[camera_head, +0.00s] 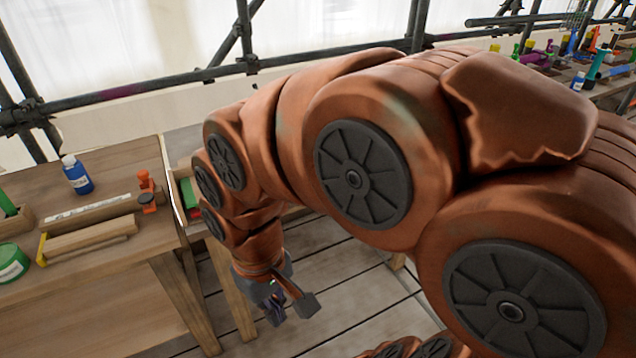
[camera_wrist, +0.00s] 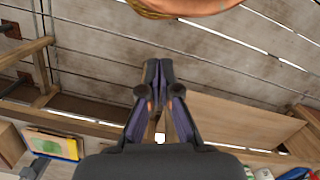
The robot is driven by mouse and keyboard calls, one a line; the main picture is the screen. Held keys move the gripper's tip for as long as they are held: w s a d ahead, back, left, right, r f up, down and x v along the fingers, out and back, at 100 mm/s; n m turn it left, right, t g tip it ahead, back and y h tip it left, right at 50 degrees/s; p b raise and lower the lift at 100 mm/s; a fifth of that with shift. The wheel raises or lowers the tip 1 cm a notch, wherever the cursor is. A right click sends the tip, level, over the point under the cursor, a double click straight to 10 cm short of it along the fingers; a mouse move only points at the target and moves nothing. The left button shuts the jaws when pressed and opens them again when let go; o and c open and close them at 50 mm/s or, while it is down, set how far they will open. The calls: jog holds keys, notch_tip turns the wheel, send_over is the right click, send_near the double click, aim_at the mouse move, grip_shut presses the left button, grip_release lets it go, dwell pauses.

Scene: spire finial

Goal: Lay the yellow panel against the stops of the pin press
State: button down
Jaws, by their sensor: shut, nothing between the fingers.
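My gripper (camera_head: 290,306) hangs low over the plank floor, in front of the benches. In the wrist view its fingers (camera_wrist: 158,68) are together with nothing between them. A flat yellow piece (camera_wrist: 48,146) with blue and green parts lies in a wooden frame at the lower left of the wrist view, apart from my gripper. I cannot tell if it is the yellow panel. In the head view a thin yellow piece (camera_head: 42,249) stands at the end of a wooden bar on the left bench. I cannot make out the pin press for sure.
The left bench (camera_head: 110,268) holds a blue bottle (camera_head: 76,174), an orange tool (camera_head: 147,190) and a green roll (camera_head: 10,263). A tray with green contents (camera_head: 189,191) is partly hidden behind my arm. Scaffold poles run behind. Plank floor (camera_head: 345,290) is clear around my gripper.

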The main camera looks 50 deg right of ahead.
jog(key=w+d+f+m+t+b, duration=0.2)
jog(key=w+d+t, duration=0.2)
jog(key=w+d, duration=1.6)
jog(key=d+f+m+h, duration=0.1)
jog(key=d+f+m, duration=0.1)
jog(key=d, duration=1.2)
jog(key=w+d+f+p, duration=0.2)
jog(key=w+f+p, duration=0.1)
jog(key=w+f, duration=0.4)
jog(key=shift+w+d+f+t, duration=0.15)
jog(key=shift+d+f+t, duration=0.15)
jog(key=shift+f, duration=1.1)
